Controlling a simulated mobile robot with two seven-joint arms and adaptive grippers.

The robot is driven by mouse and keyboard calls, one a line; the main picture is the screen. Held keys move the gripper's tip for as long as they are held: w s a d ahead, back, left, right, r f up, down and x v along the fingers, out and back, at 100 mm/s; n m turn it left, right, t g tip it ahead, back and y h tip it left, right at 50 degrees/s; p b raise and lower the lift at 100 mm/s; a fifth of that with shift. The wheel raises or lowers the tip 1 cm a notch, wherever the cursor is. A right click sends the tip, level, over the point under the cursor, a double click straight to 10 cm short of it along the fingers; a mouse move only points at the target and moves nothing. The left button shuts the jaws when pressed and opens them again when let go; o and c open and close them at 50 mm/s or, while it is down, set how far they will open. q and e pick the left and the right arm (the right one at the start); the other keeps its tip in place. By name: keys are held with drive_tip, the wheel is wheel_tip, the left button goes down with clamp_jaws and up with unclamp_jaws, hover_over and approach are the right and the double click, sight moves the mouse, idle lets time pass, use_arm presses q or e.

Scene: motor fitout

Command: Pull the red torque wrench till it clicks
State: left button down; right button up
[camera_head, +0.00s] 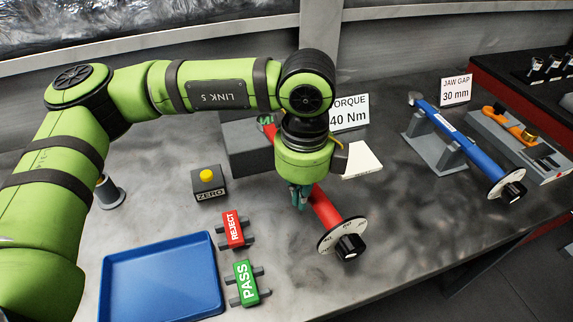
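The red torque wrench (325,209) lies across the middle of the bench, with a white dial (327,243) and black knob at its near end. Its far end shows beside a dark grey block (246,149). The middle of the wrench is hidden behind my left arm. My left gripper (299,203) points down at the left side of the red handle. Its teal fingers are small and partly covered by the wrist, so I cannot tell whether they are open, or whether they touch the handle. My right gripper is not in view.
A "40 Nm" torque sign (349,113) stands behind the wrench. A yellow-topped ZERO button (208,182), REJECT (233,229) and PASS (245,283) blocks and an empty blue tray (112,258) are at left. A blue wrench (455,136) rests on a stand at right.

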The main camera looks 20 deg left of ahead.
use_arm(q)
drive_tip(key=shift+w+d+b, duration=0.3)
drive_tip(key=shift+w+d, duration=0.35)
drive_tip(key=shift+d, duration=0.15)
idle(0.8)
drive_tip(key=s+a+b, duration=0.3)
drive_tip(key=a, duration=0.2)
drive_tip(key=shift+s, duration=0.3)
idle(0.7)
wheel_tip(320, 180, up, 9)
drive_tip(key=p, duration=0.4)
idle(0.6)
idle(0.3)
